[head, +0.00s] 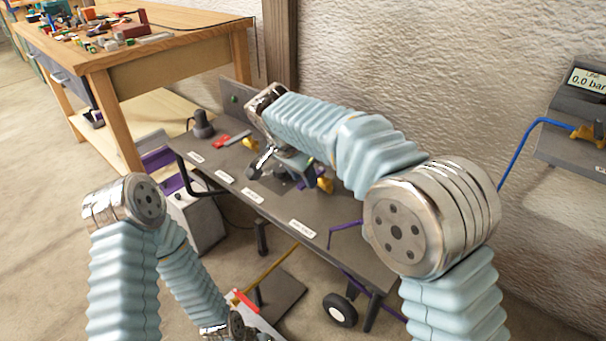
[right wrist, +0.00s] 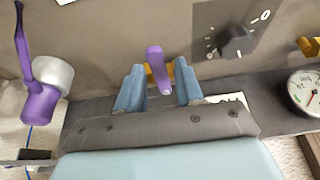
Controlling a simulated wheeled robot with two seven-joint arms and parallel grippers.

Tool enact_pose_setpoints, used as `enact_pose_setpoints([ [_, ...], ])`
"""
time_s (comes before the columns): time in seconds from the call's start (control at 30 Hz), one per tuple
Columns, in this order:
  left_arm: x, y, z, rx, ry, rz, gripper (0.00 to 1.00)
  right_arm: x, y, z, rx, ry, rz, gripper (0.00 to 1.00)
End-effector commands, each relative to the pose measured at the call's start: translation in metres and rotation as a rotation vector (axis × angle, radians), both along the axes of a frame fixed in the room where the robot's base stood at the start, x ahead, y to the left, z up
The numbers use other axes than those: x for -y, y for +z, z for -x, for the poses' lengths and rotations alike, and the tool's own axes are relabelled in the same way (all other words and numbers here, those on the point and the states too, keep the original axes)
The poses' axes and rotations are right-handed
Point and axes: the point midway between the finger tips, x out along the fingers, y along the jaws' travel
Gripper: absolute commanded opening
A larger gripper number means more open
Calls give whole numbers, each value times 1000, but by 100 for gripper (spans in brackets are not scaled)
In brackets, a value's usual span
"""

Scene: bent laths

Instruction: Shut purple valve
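The purple valve's handle (right wrist: 158,65) shows in the right wrist view, slightly tilted, with a yellow-orange part behind it. My right gripper (right wrist: 158,88) has its two blue fingers on either side of the handle. They stand apart, with narrow gaps showing beside the handle, and I see no firm contact.
A purple hose fitting (right wrist: 40,100), a black dial knob (right wrist: 237,42) and a round gauge (right wrist: 303,90) surround the valve. A wooden workbench (head: 125,62) stands behind left; a pressure display (head: 588,80) is at right.

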Motion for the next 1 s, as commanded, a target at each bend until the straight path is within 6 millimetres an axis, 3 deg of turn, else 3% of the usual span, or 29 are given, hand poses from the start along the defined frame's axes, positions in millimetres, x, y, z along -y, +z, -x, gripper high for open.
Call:
enact_pose_setpoints([
  [0.43, 0, 1, 0, 0, 0, 0, 45, -2, 8, 3, 0, 2, 1, 45],
  [0.57, 0, 2, 0, 0, 0, 0, 45, -9, 31, 10, 1, 3, -1, 45],
  [0.8, 0, 10, 0, 0, -1, 1, 45, -23, 87, 28, 1, 3, 0, 45],
  [1.0, 1, 16, 0, 0, -2, 2, 45, -31, 118, 38, 0, 1, 0, 45],
])
